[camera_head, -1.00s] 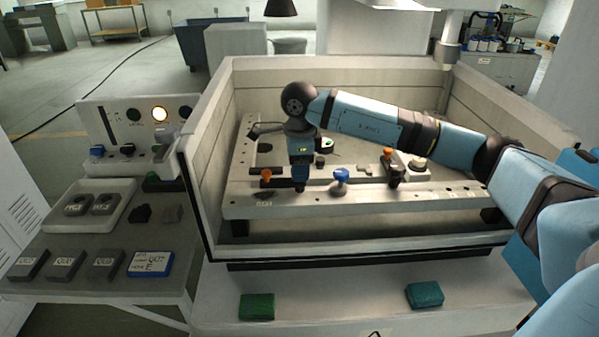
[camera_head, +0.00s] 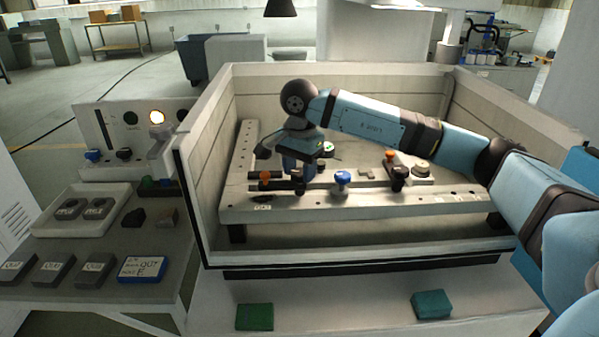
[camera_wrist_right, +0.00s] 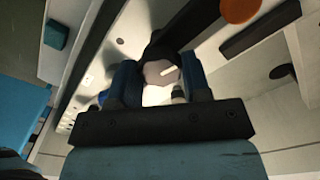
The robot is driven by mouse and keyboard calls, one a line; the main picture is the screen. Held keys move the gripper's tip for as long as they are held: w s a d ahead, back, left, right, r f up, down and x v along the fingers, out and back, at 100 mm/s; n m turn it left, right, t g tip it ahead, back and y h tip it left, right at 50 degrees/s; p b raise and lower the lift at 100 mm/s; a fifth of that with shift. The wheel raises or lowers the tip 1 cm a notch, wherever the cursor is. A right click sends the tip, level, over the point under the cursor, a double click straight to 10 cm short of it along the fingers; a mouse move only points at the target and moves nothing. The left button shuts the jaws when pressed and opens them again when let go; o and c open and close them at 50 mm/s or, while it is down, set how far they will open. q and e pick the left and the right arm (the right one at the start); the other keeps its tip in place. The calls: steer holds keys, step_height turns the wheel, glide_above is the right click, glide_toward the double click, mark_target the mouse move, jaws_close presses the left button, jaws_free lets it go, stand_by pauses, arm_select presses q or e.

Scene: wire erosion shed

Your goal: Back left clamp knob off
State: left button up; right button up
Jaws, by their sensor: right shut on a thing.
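My right gripper (camera_head: 297,170) reaches down into the tank over the left part of the pale clamping frame (camera_head: 370,206). It also shows in the right wrist view (camera_wrist_right: 159,64), its two blue fingers shut on a dark clamp knob with a pale, faceted face (camera_wrist_right: 160,73). In the head view my wrist hides this knob, and I cannot tell whether it still sits on its clamp. My left gripper is out of view.
The tank wall (camera_head: 197,185) rises around the frame. More knobs, one orange (camera_head: 390,155) and one black (camera_head: 399,173), stand right of centre. A panel with a lit lamp (camera_head: 157,117) and a grey tray (camera_head: 50,224) are left. Two green blocks (camera_head: 254,317) lie in front.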

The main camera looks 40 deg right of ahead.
mark_target(299, 171)
steer(key=shift+n, duration=0.7)
steer(key=o, duration=0.9)
steer(key=shift+o, duration=0.2)
step_height(299, 171, up, 14)
steer(key=shift+f, duration=0.1)
